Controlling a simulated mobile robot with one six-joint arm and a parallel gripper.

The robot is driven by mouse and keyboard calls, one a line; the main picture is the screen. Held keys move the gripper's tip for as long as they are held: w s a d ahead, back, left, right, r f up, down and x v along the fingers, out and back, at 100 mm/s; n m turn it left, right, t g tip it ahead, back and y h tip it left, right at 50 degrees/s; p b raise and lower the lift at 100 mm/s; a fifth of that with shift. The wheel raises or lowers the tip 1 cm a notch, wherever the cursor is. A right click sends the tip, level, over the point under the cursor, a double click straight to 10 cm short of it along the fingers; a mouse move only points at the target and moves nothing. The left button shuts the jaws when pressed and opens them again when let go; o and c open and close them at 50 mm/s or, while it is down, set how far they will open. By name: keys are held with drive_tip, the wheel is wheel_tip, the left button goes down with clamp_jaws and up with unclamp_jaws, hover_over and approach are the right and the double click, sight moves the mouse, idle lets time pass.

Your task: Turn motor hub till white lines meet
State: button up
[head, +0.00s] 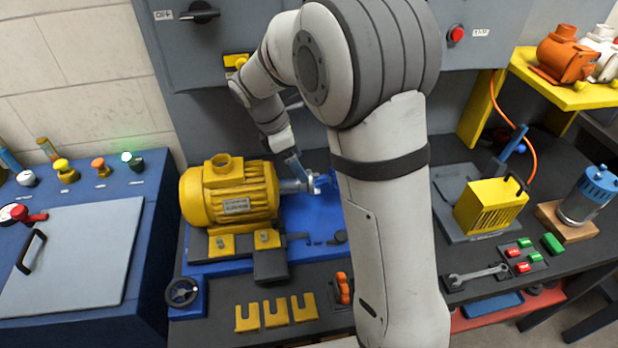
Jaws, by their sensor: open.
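The yellow motor (228,193) sits on a blue base, with its grey shaft end pointing right. The white lines cannot be made out at this size.
Several yellow shims (275,312) lie in front of the motor. A handwheel (182,292) stands at the front left. A grey cabinet (200,60) rises behind the bench.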

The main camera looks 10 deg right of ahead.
sight(310, 182)
drive_tip(key=p+x, duration=0.1)
drive_tip(key=x, duration=0.6)
drive_tip(key=shift+d+f, duration=0.2)
drive_tip(key=shift+f, duration=0.1)
drive_tip(key=c, duration=1)
drive_tip(key=shift+f+t+b, duration=0.15)
drive_tip(key=shift+t+b, duration=0.15)
drive_tip(key=shift+b, duration=0.3)
